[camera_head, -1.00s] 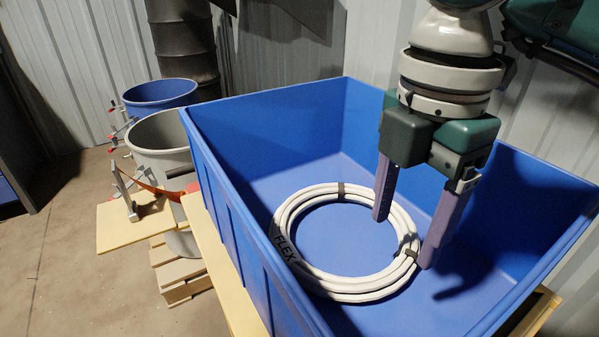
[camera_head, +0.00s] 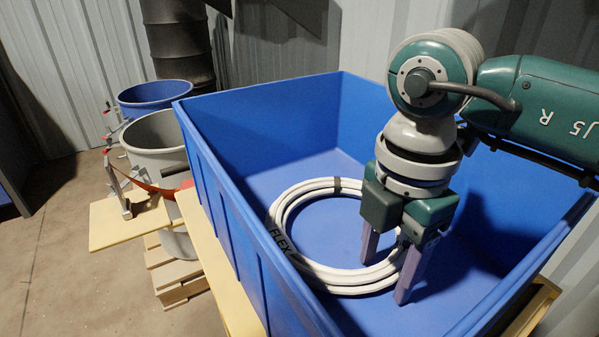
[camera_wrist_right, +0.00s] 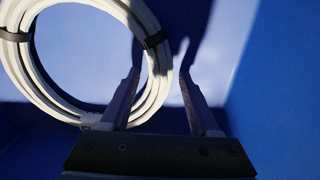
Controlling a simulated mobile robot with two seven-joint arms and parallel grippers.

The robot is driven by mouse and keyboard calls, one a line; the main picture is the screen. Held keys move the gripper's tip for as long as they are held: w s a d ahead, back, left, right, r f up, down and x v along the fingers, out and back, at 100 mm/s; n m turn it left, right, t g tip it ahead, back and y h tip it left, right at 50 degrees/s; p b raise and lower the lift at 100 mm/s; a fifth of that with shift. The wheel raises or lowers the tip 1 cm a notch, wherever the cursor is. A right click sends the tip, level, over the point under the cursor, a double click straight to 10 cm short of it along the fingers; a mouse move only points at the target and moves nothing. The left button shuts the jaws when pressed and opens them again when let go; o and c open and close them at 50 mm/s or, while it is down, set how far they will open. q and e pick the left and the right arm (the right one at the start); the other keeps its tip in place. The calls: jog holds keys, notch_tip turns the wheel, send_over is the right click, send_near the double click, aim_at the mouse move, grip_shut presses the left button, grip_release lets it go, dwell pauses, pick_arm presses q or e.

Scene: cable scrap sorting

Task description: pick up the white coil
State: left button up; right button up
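The white coil (camera_head: 334,281) lies flat in the large blue bin (camera_head: 229,205), with dark ties around it and the word FLEX on its left side. My right gripper (camera_head: 386,278) points down at the coil's right side, its two purple fingers apart. In the right wrist view, the coil (camera_wrist_right: 50,87) fills the upper left, and its near strand passes between the fingers of the open gripper (camera_wrist_right: 160,65). One finger is on the inside of the ring and one outside. I cannot tell whether they touch it. My left gripper is not in view.
The bin walls rise around the coil; the right wall is close to my right arm. Left of the bin stand a grey drum (camera_head: 155,135) and a blue drum (camera_head: 155,92), with a yellow board (camera_head: 125,222) and wooden pallet (camera_head: 178,282) nearby.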

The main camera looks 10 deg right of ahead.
grip_shut()
dwell(1.1)
